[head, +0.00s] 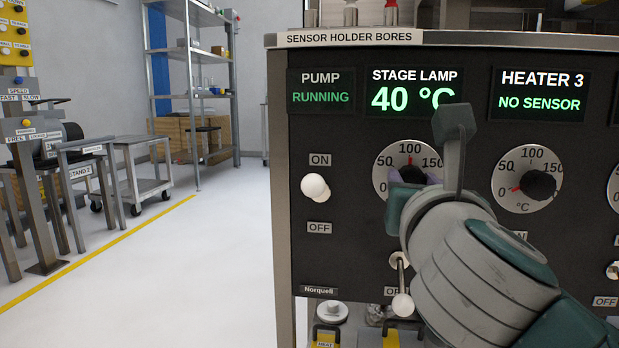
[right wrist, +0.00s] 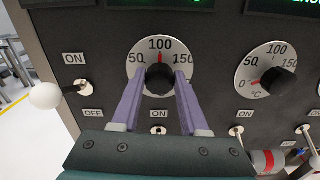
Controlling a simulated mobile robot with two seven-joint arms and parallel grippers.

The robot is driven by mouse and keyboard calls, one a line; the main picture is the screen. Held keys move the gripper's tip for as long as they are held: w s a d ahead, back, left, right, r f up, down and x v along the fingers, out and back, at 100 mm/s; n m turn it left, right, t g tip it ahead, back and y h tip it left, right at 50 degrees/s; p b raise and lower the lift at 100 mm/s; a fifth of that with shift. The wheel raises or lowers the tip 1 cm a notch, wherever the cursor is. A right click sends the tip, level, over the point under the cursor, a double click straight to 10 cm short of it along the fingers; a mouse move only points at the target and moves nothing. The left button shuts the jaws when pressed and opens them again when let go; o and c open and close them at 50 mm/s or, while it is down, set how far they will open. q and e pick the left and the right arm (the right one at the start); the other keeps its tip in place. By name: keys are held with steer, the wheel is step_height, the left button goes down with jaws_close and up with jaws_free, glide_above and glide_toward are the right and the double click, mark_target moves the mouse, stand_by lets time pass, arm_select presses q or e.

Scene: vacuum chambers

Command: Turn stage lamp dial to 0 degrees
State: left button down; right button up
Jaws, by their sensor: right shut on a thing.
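The stage lamp dial (head: 384,160) is a white round scale with a black knob, below the STAGE LAMP display (head: 413,92), which reads 40 °C. My right gripper (head: 408,184) is shut on the knob, partly hiding it and the lower scale in the head view. In the right wrist view the purple fingers (right wrist: 160,82) sit on either side of the black knob (right wrist: 159,75). The red pointer there points almost straight up, near the 100 mark (right wrist: 160,44). My left gripper is not in view.
The Heater 3 dial (head: 527,180) is just right, its pointer near 0. A white-tipped lever (head: 402,305) hangs below my right gripper. The floor at left is open, with carts (head: 140,170) and a shelf (head: 193,90) beyond.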

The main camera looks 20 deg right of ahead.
jaws_close()
